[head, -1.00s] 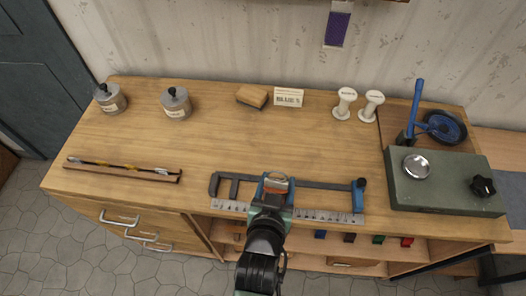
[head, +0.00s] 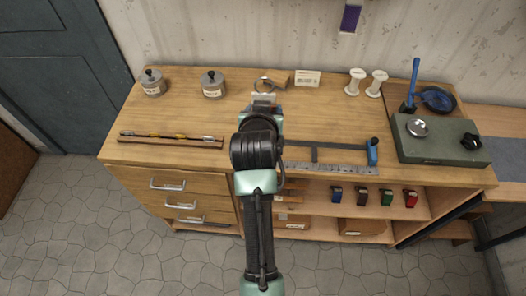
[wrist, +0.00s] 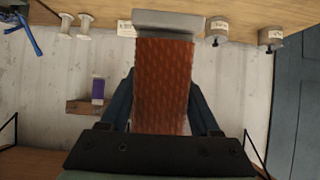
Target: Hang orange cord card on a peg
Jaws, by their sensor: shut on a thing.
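My gripper (wrist: 162,110) is shut on the orange cord card (wrist: 163,85); the fingers show on both sides of it in the wrist view. The card has a textured orange face and a grey end piece. In the head view my gripper (head: 264,98) is over the back half of the bench, and the card's orange face is hidden. A purple card (head: 349,18) hangs on the wall, right of my gripper. In the wrist view, which is upside down, the purple card (wrist: 98,90) hangs from a wooden rail (wrist: 88,107). Pegs are too small to make out.
On the bench (head: 190,115) stand two grey canisters (head: 213,84), a label card (head: 307,79), white spools (head: 356,82) and a green box (head: 440,145). A blue-ended clamp (head: 373,152) lies at the front, partly behind my arm. The wall around the purple card looks clear.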

